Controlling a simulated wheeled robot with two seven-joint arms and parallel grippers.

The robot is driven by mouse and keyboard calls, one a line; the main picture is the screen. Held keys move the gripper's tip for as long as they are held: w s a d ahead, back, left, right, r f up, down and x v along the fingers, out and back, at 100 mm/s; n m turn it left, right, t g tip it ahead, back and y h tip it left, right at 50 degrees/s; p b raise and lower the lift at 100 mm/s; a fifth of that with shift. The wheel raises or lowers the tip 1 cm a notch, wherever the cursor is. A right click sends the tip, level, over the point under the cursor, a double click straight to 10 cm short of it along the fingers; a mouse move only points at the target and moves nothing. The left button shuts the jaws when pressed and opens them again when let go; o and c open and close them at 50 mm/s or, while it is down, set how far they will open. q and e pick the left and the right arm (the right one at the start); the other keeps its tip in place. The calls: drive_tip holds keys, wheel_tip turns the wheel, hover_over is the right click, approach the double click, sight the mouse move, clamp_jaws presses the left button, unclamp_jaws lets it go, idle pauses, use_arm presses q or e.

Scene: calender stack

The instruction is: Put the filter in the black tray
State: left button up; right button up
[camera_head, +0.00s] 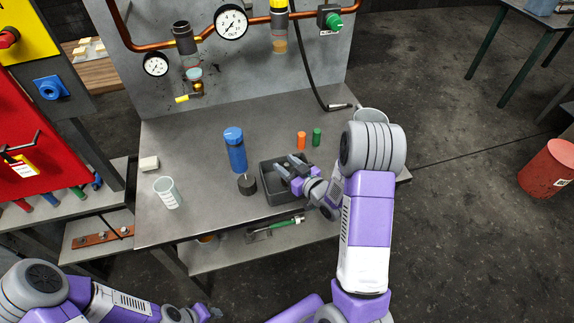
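The black tray (268,193) sits near the front right of the grey metal bench. My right gripper (288,167) is over the tray, with its two fingers apart and nothing visible between them. Its hand covers the tray's right part, so what lies there is hidden. A blue cylinder (236,152) stands upright behind and left of the tray, apart from the gripper. A short dark cylinder (247,185) stands just left of the tray. I cannot tell for certain which object is the filter. My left gripper (207,312) is low at the bottom edge, away from the bench.
A clear beaker (166,193) and a white block (149,163) are at the bench's left. Orange (301,140) and green (317,137) small cylinders stand behind the tray. A panel with gauges (231,22) and pipes rises at the back. The bench's middle left is clear.

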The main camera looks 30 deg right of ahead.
drive_tip(key=shift+r, duration=0.15)
drive_tip(key=shift+s+d+r+p, duration=0.1)
drive_tip(key=shift+s+d+p, duration=0.05)
drive_tip(key=shift+s+p, duration=0.15)
drive_tip(key=p+v, duration=0.3)
drive_tip(key=v, duration=0.8)
drive_tip(key=shift+s, duration=0.25)
